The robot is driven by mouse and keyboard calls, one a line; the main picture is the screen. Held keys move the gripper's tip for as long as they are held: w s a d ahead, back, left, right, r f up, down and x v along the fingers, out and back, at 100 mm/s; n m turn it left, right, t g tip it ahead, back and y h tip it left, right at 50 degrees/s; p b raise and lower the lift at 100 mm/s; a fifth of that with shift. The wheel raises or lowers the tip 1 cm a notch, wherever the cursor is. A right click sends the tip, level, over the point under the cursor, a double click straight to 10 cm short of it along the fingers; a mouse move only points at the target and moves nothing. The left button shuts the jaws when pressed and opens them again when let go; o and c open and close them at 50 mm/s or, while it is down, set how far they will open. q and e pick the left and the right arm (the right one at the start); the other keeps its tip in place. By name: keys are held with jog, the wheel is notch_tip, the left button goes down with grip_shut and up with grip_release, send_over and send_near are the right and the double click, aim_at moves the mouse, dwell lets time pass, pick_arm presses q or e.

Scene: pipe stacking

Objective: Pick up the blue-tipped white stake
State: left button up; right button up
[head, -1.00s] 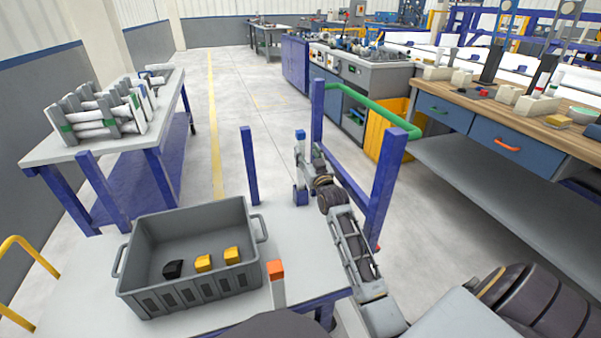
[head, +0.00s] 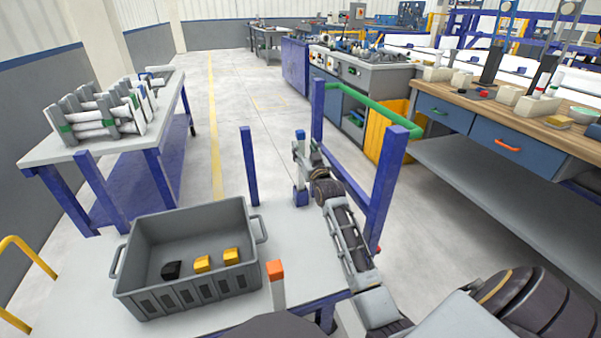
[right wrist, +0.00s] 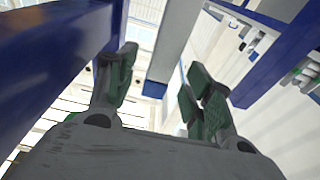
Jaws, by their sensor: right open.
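The blue-tipped white stake (head: 299,135) stands upright near the far right corner of the white-topped table, with a blue block at its foot. My right gripper (head: 311,160) is at its right side, close to its upper part, and partly covers the shaft. In the right wrist view the gripper (right wrist: 160,88) is open, with its green-padded fingers apart. The stake's pale shaft (right wrist: 176,42) and blue end show between and beyond the fingers. I cannot tell whether a finger touches it. My left gripper is not in view.
Blue posts (head: 388,190) rise close to my right arm, and another (head: 249,165) stands left of the stake. A grey crate (head: 150,295) holding black and yellow pieces and an orange-tipped stake (head: 277,290) are nearer. A green rail (head: 375,105) lies beyond.

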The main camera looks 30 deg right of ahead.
aim_at(302, 144)
jog(key=shift+w+d+r+b, duration=0.15)
jog(key=shift+w+b, duration=0.2)
jog(key=shift+w, duration=0.25)
jog(key=shift+b+x, duration=0.4)
jog(key=shift+x, duration=0.4)
jog(key=shift+w+r, duration=0.15)
jog(key=shift+w, duration=0.6)
jog(key=shift+d, duration=0.1)
